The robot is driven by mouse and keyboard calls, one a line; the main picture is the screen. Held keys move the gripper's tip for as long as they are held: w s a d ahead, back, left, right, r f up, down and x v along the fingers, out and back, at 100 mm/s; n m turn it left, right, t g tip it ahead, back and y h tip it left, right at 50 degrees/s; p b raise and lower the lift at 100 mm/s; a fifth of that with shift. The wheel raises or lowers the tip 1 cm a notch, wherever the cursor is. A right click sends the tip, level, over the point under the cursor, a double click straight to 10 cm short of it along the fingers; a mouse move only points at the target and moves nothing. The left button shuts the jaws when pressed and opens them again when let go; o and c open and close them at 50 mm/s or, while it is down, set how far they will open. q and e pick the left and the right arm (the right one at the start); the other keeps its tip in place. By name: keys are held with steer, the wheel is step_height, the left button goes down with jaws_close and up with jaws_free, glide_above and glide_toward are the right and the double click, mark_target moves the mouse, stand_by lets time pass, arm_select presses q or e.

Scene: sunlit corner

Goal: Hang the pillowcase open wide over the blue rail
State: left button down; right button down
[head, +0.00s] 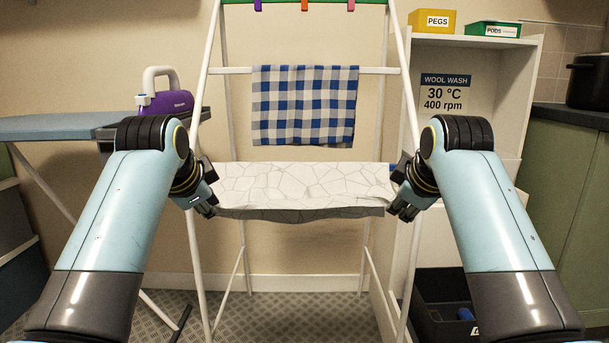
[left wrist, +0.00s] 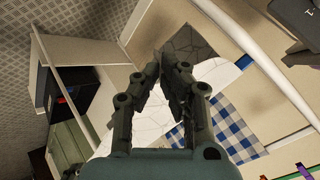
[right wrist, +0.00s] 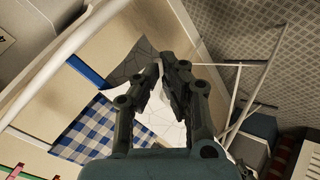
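The pillowcase (head: 300,187) is white with a crackle line pattern and a grey shaded front edge. It is spread wide and nearly flat between my two grippers in front of the drying rack. My left gripper (head: 211,203) is shut on its left front corner, and my right gripper (head: 399,205) on its right front corner. The wrist views show the fingers of the left (left wrist: 165,68) and right (right wrist: 158,72) closed together at the cloth.
A blue checked cloth (head: 304,105) hangs on a white rail above the pillowcase. An ironing board (head: 60,127) with a purple iron (head: 168,103) stands left. A black crate (head: 445,300) is on the floor.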

arm_select(q)
steer(key=c, duration=1.3)
jaws_free()
arm_select(e)
steer(key=c, duration=1.3)
jaws_free()
